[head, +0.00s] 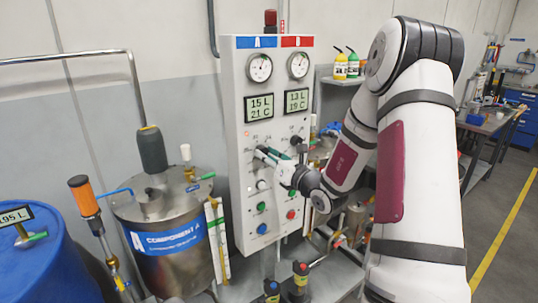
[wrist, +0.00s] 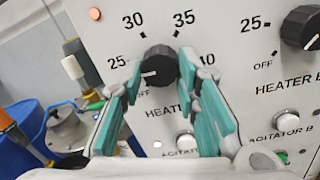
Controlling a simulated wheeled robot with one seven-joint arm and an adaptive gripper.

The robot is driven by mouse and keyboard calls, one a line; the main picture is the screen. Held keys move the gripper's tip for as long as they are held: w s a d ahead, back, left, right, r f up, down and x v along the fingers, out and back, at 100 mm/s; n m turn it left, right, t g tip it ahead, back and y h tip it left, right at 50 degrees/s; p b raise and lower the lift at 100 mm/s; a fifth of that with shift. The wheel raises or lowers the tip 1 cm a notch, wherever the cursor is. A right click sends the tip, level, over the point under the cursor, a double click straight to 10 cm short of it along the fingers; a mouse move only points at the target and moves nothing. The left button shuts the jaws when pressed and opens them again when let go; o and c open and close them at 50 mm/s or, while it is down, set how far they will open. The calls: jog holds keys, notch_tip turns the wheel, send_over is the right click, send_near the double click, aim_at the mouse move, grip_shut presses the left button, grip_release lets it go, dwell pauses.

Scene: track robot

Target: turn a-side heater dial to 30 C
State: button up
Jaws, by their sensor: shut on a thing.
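The A-side heater dial (wrist: 160,62) is a round black knob on the white control panel (head: 238,190). Its scale shows 25, 30, 35 and 40 around it. The white pointer mark faces left and slightly down, near or just below the 25. My gripper (wrist: 160,68) has its teal-padded fingers on the left and right sides of this dial, shut on it. In the head view, my gripper (head: 265,155) reaches the panel from the right and hides the dial. The A display (head: 259,107) reads 15 L and 21 C.
The heater B dial (wrist: 303,30) is close on the right. Agitator buttons sit below, including a white one (wrist: 286,119). A steel component A tank (head: 170,265) and blue drum (head: 30,265) stand left. A shelf with bottles (head: 341,68) is right of the panel.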

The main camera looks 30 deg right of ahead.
jog(key=shift+a+r+m+h+p, duration=0.1)
jog(key=shift+m+h+p, duration=0.3)
jog(key=shift+m+p, duration=2.35)
jog(key=shift+m+h+p, duration=0.4)
jog(key=shift+m+p, duration=0.2)
jog(key=shift+m, duration=4.15)
jog(key=o, duration=1.2)
jog(key=shift+c, duration=0.2)
jog(key=s, duration=1.2)
jog(key=shift+f, duration=0.4)
